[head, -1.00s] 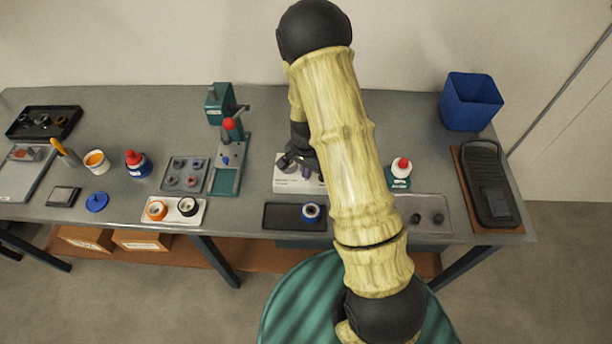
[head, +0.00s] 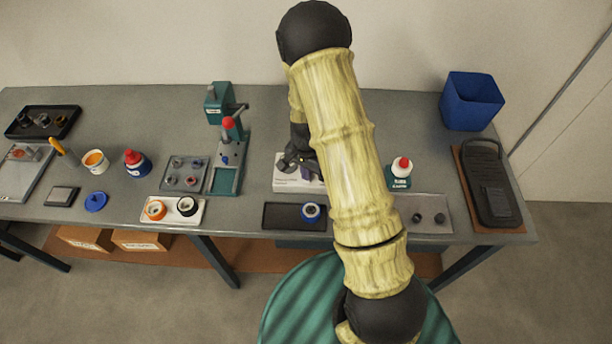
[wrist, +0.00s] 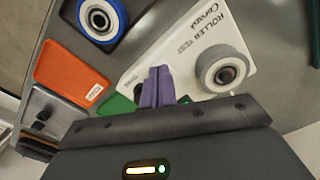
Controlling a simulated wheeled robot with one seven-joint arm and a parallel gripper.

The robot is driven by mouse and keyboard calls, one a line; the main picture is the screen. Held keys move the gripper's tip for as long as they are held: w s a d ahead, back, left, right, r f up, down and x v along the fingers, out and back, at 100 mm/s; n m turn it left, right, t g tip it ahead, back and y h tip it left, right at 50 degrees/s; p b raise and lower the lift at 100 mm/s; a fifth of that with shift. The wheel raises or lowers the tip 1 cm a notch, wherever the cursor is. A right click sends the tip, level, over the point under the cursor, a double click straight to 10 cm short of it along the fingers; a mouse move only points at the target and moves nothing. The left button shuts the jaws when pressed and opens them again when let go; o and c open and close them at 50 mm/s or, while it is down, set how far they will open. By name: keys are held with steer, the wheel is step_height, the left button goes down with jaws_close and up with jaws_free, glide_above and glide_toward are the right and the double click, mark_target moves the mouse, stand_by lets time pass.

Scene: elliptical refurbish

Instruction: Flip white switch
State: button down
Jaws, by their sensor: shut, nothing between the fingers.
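The white test panel (head: 286,180) lies on the bench, partly hidden by my arm in the head view. Whether the fingertips touch the panel cannot be told.
An orange labelled block (wrist: 72,74) and a blue-rimmed wheel (wrist: 100,18) are left of the panel in the wrist view. A dark tray (head: 285,216) with a blue wheel lies in front.

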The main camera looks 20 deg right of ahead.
steer(key=shift+f+b, duration=0.3)
steer(key=shift+f, duration=0.15)
steer(key=shift+r, duration=0.1)
steer(key=shift+r+p, duration=2.75)
steer(key=shift+r, duration=0.8)
steer(key=s+r+n+t+b, duration=0.2)
steer(key=s+r+n+b, duration=0.3)
steer(key=s+r+n, duration=0.4)
steer(key=s+r, duration=0.5)
steer(key=shift+s+r+n+t, duration=0.15)
steer(key=shift+s+n+t, duration=0.05)
steer(key=shift+n+t, duration=0.1)
